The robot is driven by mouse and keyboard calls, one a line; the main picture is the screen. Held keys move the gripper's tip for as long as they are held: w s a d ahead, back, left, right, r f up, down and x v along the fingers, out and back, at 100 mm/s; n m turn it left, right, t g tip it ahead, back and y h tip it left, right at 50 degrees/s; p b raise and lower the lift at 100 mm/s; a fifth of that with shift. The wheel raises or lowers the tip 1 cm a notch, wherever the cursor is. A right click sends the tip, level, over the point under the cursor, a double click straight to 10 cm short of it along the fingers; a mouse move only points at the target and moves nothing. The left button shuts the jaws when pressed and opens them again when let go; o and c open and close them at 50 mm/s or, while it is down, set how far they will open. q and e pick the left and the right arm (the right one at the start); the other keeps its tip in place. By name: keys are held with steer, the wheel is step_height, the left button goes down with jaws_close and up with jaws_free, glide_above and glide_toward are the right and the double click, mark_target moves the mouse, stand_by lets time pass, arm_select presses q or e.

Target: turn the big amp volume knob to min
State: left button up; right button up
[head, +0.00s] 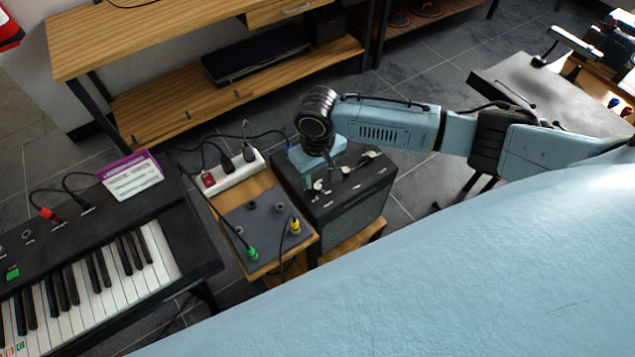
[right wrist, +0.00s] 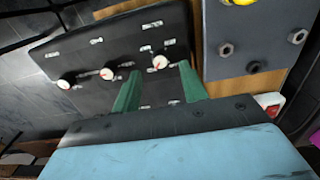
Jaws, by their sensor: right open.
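The big amp (head: 350,213) is a black box with a sloping top panel, standing right of the pedal board. Its panel shows three white-topped knobs in the right wrist view: one at the left (right wrist: 66,82), one in the middle (right wrist: 108,72) and one at the right (right wrist: 159,62). Labels are too small to read, so I cannot tell which is volume. My right gripper (right wrist: 159,71) is open above the panel, its green fingers pointing at it. The right knob appears between the fingertips; contact is not clear. The right arm partly hides the panel in the head view.
The pedal board (head: 262,222) with green and yellow plugs stands beside the amp. A white power strip (head: 236,171) lies behind it. A keyboard (head: 150,250) is at the left, a wooden shelf (head: 190,40) at the back. Cables run between them.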

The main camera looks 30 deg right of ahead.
mark_target(318, 186)
steer(key=shift+f, duration=1.95)
jaws_close()
